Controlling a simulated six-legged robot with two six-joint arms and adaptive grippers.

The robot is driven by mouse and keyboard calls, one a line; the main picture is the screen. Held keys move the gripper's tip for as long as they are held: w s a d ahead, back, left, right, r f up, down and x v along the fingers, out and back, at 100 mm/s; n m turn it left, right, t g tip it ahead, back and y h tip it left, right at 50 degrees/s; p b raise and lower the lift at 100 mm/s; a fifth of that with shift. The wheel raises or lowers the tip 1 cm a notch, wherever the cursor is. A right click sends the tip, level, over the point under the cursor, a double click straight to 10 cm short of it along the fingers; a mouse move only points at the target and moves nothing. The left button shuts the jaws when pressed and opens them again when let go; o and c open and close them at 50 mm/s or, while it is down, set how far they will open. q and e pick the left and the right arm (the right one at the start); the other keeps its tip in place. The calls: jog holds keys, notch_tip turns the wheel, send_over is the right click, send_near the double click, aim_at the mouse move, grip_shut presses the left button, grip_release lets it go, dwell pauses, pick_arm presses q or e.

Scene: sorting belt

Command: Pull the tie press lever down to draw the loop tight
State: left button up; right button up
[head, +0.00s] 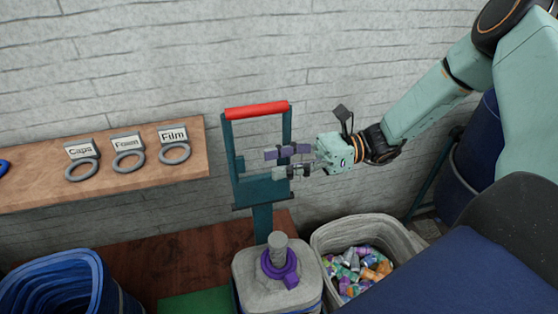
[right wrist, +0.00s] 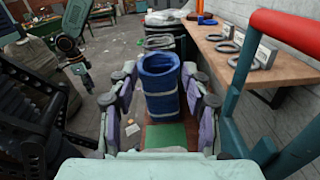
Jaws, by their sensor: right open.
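The tie press lever (head: 234,150) is a teal frame with a red crossbar handle (head: 257,110), standing raised behind the sack. The handle also shows at the right edge of the right wrist view (right wrist: 288,32). A purple tie loop (head: 281,268) sits around the grey gathered neck (head: 278,245) of a grey sack (head: 255,290). My right gripper (head: 276,163) is open and empty. In the head view it appears below the red handle, in front of the lever frame; its fingers do not hold the handle. My left gripper does not show in the head view.
A wooden shelf (head: 30,194) on the left bears grey rings with Caps, Foam and Film tags. A blue bin (head: 98,262) stands lower left. A grey bin (head: 400,236) of colourful cans stands right of the sack. A brick wall (head: 160,60) is behind.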

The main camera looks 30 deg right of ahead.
jog(key=shift+s+a, duration=0.1)
jog(key=shift+a, duration=0.1)
jog(key=shift+c, duration=0.5)
jog(key=c, duration=0.5)
grip_shut()
